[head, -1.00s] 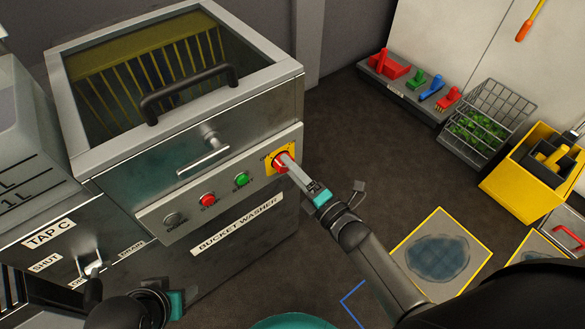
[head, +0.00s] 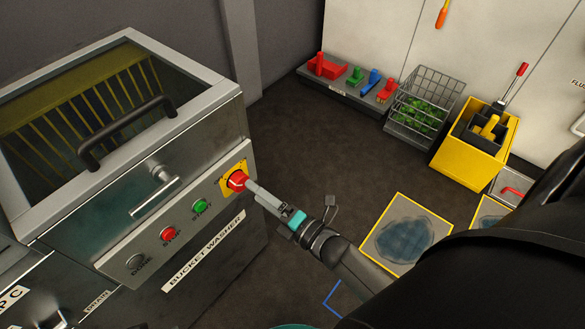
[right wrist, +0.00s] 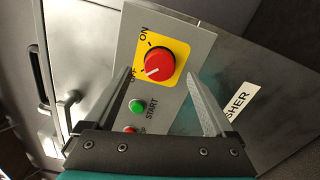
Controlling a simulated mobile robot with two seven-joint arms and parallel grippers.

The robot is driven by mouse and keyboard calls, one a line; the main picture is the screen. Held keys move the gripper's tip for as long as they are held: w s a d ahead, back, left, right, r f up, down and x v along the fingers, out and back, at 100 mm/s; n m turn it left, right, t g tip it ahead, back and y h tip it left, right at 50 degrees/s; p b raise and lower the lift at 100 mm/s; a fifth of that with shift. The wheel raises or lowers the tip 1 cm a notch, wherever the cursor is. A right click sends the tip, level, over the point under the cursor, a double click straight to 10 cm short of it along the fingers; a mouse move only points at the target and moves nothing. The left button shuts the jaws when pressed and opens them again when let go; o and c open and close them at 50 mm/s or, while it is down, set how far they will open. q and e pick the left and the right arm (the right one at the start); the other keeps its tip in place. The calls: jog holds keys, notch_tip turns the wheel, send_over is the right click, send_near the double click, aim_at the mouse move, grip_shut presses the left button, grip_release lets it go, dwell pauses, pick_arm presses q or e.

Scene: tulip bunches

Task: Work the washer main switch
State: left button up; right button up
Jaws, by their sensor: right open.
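The main switch is a round red knob (head: 237,181) on a yellow plate, at the right end of the bucket washer's (head: 160,185) front panel. In the right wrist view the knob (right wrist: 159,63) has its white mark towards the OFF label, with ON printed above. My right gripper (head: 250,186) is just in front of the knob. In the right wrist view its two fingers (right wrist: 160,76) are spread apart with nothing between them, and the knob shows beyond their tips. My left gripper is out of view.
A green START button (head: 201,206) and a red STOP button (head: 168,233) sit left of the switch. The lid handle (head: 125,132) and front handle (head: 155,190) stick out. A yellow bin (head: 465,158) and wire basket (head: 420,105) stand at right. Floor between is clear.

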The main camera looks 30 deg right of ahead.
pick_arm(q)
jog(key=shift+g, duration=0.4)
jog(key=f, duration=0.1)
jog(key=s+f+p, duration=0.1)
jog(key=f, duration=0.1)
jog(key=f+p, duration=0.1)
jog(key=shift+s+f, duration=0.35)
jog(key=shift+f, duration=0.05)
pick_arm(e)
jog(key=v, duration=1.1)
jog(key=shift+s, duration=0.2)
jog(key=shift+r, duration=0.1)
